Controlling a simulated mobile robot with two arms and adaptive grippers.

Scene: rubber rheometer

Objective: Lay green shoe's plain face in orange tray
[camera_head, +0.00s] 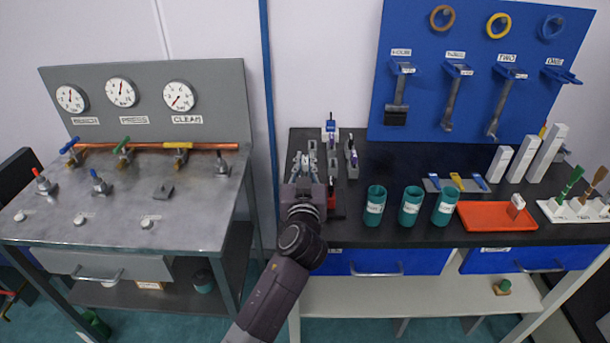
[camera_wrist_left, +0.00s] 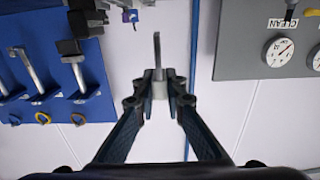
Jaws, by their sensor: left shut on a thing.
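My left gripper (camera_head: 309,163) is over the left end of the black bench. In the left wrist view its fingers (camera_wrist_left: 160,88) are shut on a small grey piece (camera_wrist_left: 158,90) with a thin upright grey bar. I see no green on this piece, so I cannot tell whether it is the green shoe. The orange tray (camera_head: 480,218) lies at the front right of the bench, well to the right of the gripper. A small white block (camera_head: 517,206) is at the tray's right end. My right gripper is not in view.
Several small fixtures (camera_head: 351,160) stand close to the gripper's right. Green cups (camera_head: 411,207) stand between gripper and tray. White blocks (camera_head: 500,164) and a white holder (camera_head: 560,212) with brushes are near the tray. A blue tool board (camera_head: 440,30) rises behind.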

